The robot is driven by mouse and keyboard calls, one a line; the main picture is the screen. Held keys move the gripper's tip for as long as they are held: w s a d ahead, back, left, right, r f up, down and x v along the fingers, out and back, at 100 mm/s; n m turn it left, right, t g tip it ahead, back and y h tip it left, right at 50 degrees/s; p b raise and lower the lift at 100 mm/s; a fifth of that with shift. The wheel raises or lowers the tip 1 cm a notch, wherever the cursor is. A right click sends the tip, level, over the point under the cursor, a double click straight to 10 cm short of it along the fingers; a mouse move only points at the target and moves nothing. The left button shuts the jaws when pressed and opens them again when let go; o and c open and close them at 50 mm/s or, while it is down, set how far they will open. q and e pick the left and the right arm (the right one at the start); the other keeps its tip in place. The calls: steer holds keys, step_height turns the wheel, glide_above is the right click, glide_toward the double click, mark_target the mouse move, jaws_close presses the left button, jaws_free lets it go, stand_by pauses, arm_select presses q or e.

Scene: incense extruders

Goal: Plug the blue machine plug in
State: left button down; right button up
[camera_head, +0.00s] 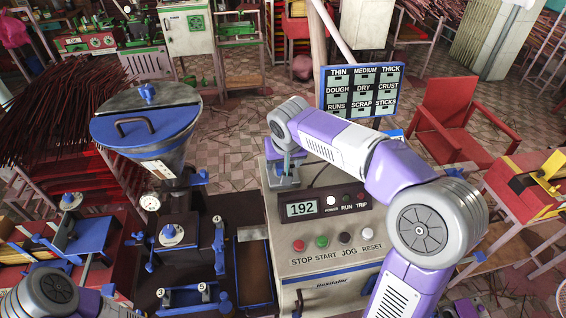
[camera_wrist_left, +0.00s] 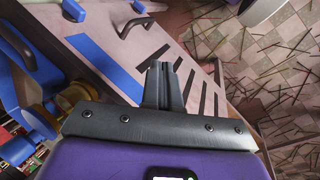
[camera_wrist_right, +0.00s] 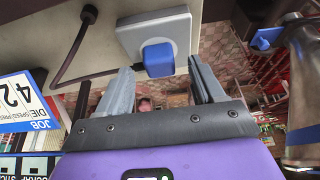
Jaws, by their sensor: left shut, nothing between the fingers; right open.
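In the right wrist view a blue plug (camera_wrist_right: 158,60) sits against the face of a square grey socket (camera_wrist_right: 172,30) on the beige machine cabinet. How deep it sits cannot be told. My right gripper (camera_wrist_right: 162,76) is open, with one finger on each side below the plug, and grips nothing. In the head view my right gripper (camera_head: 286,166) is above the cabinet top (camera_head: 335,170), partly hidden. My left gripper (camera_wrist_left: 163,72) is shut and empty in the left wrist view.
The cabinet's display (camera_head: 301,208) reads 192, above several buttons. A blue-lidded hopper (camera_head: 145,118) stands left of it. A blue-framed board (camera_head: 362,91) stands behind, and a red chair (camera_head: 452,115) is at right. Tiled floor is open behind the cabinet.

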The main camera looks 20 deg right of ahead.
steer(key=v, duration=0.6)
steer(key=shift+p, duration=0.4)
steer(key=shift+f, duration=0.1)
